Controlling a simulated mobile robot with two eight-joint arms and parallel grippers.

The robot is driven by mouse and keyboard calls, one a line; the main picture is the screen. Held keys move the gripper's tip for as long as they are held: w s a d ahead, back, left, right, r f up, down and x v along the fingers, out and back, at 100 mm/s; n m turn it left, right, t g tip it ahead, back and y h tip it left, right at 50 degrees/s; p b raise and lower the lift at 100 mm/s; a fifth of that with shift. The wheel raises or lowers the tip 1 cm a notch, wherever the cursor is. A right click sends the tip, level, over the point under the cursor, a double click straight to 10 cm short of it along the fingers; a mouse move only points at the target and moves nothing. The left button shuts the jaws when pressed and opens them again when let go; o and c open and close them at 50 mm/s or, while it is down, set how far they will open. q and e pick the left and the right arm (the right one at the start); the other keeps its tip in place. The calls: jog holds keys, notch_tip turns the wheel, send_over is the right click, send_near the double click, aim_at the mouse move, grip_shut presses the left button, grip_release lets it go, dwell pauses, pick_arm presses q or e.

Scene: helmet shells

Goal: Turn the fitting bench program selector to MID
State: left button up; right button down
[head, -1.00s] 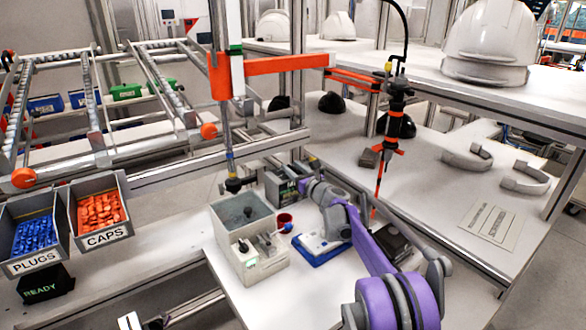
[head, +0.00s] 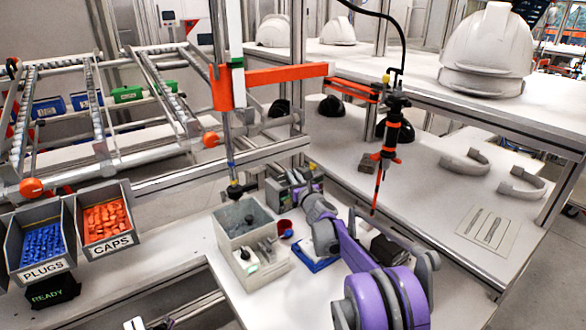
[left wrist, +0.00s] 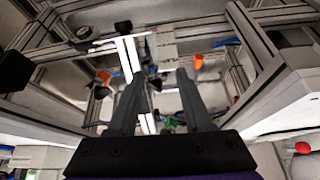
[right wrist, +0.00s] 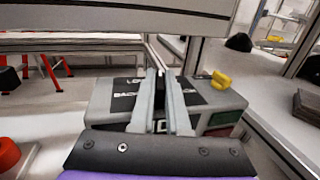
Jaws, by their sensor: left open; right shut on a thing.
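The fitting bench program selector seems to be the grey box (head: 275,192) with dark panels at the back of the low bench. It fills the middle of the right wrist view (right wrist: 213,97), with black labels partly reading "LO" and "BAC". My right gripper (right wrist: 162,88) is over the box, its fingers close together on a narrow dark part, apparently the selector knob. The fingers hide most of it and the lettering, so I cannot read its setting. In the head view my purple right arm covers part of the box. My left gripper (left wrist: 157,85) is open and empty, above rails and bins.
A yellow knob (right wrist: 220,80) sits at the box's right. A grey bin (head: 243,218), a red cup (head: 284,227) and a blue-edged tray (head: 312,262) stand close to my right arm. A hanging orange-black tool (head: 392,140) is to its right.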

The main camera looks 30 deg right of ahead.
jog(key=r+m+h+p, duration=0.1)
jog(key=p, duration=0.2)
jog(key=shift+w+h, duration=0.15)
jog(key=shift+h, duration=0.25)
jog(key=shift+f+p, duration=0.3)
pick_arm(q)
jog(key=w+r, duration=0.3)
jog(key=r, duration=0.3)
jog(key=shift+r+t, duration=0.3)
jog(key=shift+r, duration=0.05)
pick_arm(e)
jog(key=shift+f, duration=0.1)
jog(key=c, duration=0.9)
grip_release()
pick_arm(q)
jog(key=shift+s, duration=0.1)
jog(key=shift+s+f+b, duration=0.3)
jog(key=shift+f+b, duration=0.15)
jog(key=shift+f, duration=0.25)
pick_arm(e)
jog(key=v, duration=1.1)
